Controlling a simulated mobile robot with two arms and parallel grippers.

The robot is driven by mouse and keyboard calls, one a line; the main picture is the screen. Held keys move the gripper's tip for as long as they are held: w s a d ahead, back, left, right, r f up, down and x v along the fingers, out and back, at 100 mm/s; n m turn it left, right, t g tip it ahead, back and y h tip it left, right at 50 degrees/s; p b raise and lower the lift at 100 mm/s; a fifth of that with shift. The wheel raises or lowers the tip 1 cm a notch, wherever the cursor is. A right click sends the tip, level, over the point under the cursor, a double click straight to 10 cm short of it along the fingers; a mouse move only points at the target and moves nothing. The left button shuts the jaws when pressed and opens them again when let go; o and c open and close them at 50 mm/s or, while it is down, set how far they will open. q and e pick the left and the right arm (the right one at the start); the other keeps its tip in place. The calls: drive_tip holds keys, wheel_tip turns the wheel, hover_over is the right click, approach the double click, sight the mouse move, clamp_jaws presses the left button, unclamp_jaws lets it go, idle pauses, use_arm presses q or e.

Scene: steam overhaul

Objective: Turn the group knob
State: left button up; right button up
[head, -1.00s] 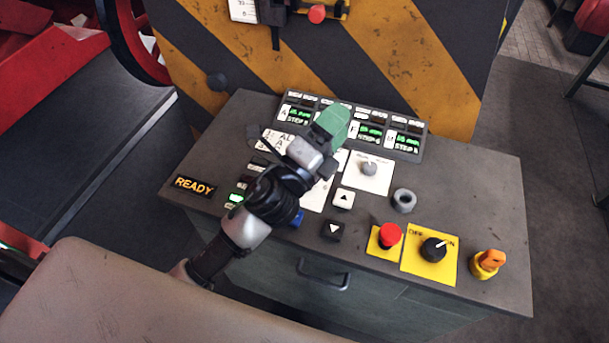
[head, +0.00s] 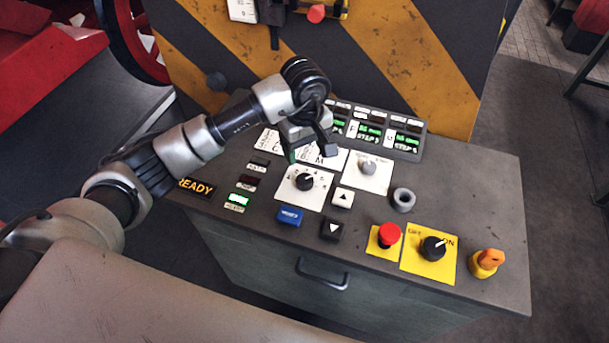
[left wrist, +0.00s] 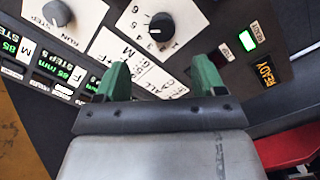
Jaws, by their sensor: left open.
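The group knob (head: 305,182) appears to be the small black knob with a white mark, on a numbered white plate at the middle of the control panel. It also shows in the left wrist view (left wrist: 162,27), at the top centre. My left gripper (head: 296,153) is above the panel, just behind the knob in the head view, and does not touch it. In the left wrist view its two green fingers (left wrist: 162,76) are apart with nothing between them, short of the knob. My right gripper is not in view.
A grey knob (head: 368,168) sits right of the numbered plate. Blue (head: 289,215), white (head: 343,198) and black (head: 331,229) buttons are in front. A red button (head: 389,235), black switch (head: 433,248) and orange key switch (head: 488,261) line the panel's right front. A striped machine wall stands behind.

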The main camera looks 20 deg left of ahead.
sight(305, 178)
use_arm(q)
wheel_tip(305, 178, down, 10)
drive_tip(key=p, duration=0.2)
drive_tip(key=shift+a+r+p, duration=0.1)
drive_tip(key=shift+r+p, duration=0.1)
drive_tip(key=shift+p, duration=0.2)
drive_tip(key=shift+f, duration=0.55)
drive_tip(key=c, duration=0.9)
